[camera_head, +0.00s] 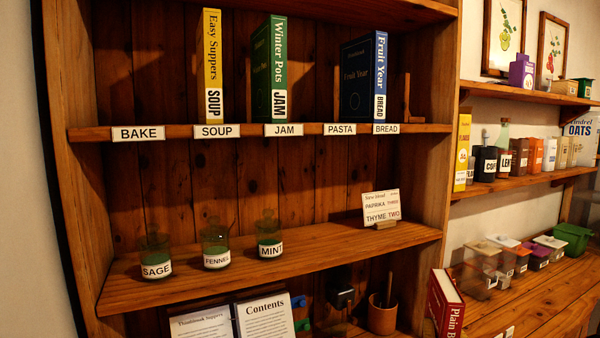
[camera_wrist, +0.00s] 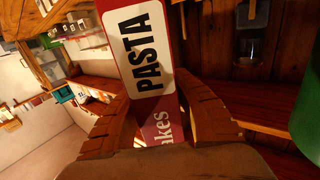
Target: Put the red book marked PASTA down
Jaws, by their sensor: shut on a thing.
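The red book marked PASTA (camera_wrist: 148,60) is between the two fingers of my gripper (camera_wrist: 156,92) in the wrist view. Its white PASTA label and part of its title show; the fingers press on its sides. In the head view the red book (camera_head: 446,305) is at the lower right, tilted, with "Plain B" on its spine; its lower part is cut off. My gripper is outside the head view. The PASTA shelf label (camera_head: 340,129) is on the upper shelf edge (camera_head: 187,131), between the JAM and BREAD labels.
Upright on the upper shelf are a yellow SOUP book (camera_head: 213,65), a green JAM book (camera_head: 270,70) and a blue BREAD book (camera_head: 365,78). Free room shows above BAKE and between green and blue books. Glass jars (camera_head: 216,247) and a card (camera_head: 381,207) stand below.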

